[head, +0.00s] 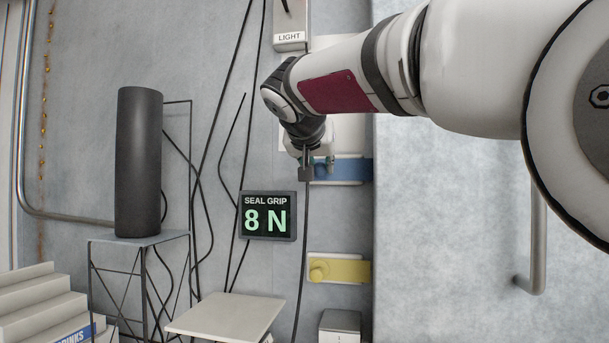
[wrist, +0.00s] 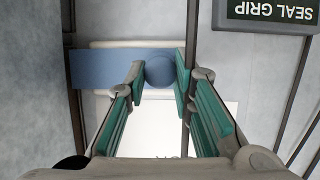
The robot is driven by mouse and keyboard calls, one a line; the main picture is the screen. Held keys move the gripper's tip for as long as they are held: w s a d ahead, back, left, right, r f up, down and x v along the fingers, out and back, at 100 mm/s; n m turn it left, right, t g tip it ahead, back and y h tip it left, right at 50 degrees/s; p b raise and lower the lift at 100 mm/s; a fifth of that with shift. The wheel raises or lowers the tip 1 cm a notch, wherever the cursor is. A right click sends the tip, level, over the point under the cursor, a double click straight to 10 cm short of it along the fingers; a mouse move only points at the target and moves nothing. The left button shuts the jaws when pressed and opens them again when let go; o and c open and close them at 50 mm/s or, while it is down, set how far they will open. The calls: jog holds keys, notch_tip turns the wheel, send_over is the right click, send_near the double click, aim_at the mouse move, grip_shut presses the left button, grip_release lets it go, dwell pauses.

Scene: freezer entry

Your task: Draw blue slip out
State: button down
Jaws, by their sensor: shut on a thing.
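The blue slip (head: 345,170) is a flat bar lying across a pale holder on the wall, left of the large pale panel. In the wrist view the blue slip (wrist: 105,68) runs to the left, with its round blue knob (wrist: 160,72) between my fingers. My gripper (head: 307,172) is at the slip's left end in the head view, where the arm hides part of it. In the wrist view my gripper (wrist: 161,78) has its green-padded fingers on either side of the knob, shut on it.
A yellow slip (head: 345,270) with a knob sits lower down. A display (head: 268,216) reads "SEAL GRIP 8 N" close to my gripper. Dark cables (head: 236,150) hang along the wall. A black cylinder (head: 139,165) stands on a wire stand at left. A bar handle (head: 536,240) is at right.

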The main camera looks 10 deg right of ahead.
jog(key=shift+w+a, duration=0.1)
jog(key=shift+a, duration=0.2)
jog(key=c, duration=1.3)
grip_release()
jog(key=shift+c, duration=0.2)
jog(key=v, duration=1.2)
